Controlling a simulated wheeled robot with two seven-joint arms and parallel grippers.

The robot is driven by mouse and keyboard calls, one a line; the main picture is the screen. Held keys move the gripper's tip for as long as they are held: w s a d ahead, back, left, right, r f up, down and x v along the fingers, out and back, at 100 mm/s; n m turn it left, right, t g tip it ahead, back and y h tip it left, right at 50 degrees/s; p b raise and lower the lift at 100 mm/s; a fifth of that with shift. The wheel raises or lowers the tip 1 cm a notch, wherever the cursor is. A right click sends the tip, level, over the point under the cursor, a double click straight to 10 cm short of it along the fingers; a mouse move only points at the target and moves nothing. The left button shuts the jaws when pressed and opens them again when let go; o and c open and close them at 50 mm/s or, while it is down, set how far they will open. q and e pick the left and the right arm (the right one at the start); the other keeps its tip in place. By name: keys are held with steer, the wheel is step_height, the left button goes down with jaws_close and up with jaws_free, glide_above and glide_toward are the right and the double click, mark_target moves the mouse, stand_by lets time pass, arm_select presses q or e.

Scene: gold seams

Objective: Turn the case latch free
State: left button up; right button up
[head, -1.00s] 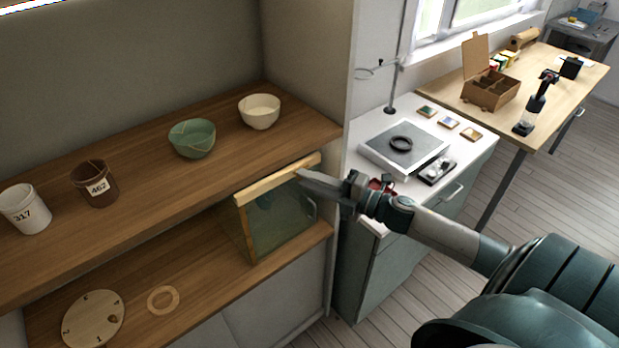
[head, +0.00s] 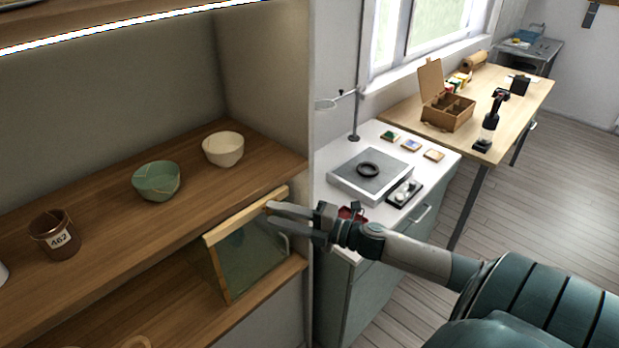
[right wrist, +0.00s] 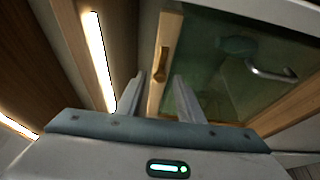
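The case (head: 250,262) has a glass front in a pale wooden frame and stands on the lower shelf. In the right wrist view, a small wooden latch (right wrist: 161,64) lies along the case's frame, and a metal handle (right wrist: 270,72) is on the glass (right wrist: 215,60). My right gripper (head: 269,214) is in front of the case's upper right part, fingers apart and empty. In the right wrist view, the gripper (right wrist: 159,80) has the latch between and just beyond its fingertips; I cannot tell whether they touch. My left gripper is not in view.
A green bowl (head: 157,181), a cream bowl (head: 223,149) and a brown cup (head: 54,234) stand on the upper shelf (head: 110,225), whose edge runs above the case. A white counter (head: 330,162) with a scale-like box (head: 345,177) is right of the shelves.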

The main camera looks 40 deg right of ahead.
steer(key=shift+s+d+f, duration=0.15)
steer(key=shift+s+d, duration=0.1)
steer(key=shift+s, duration=0.2)
steer(key=b+v, duration=0.5)
steer(key=v, duration=1.1)
steer(key=shift+s, duration=0.15)
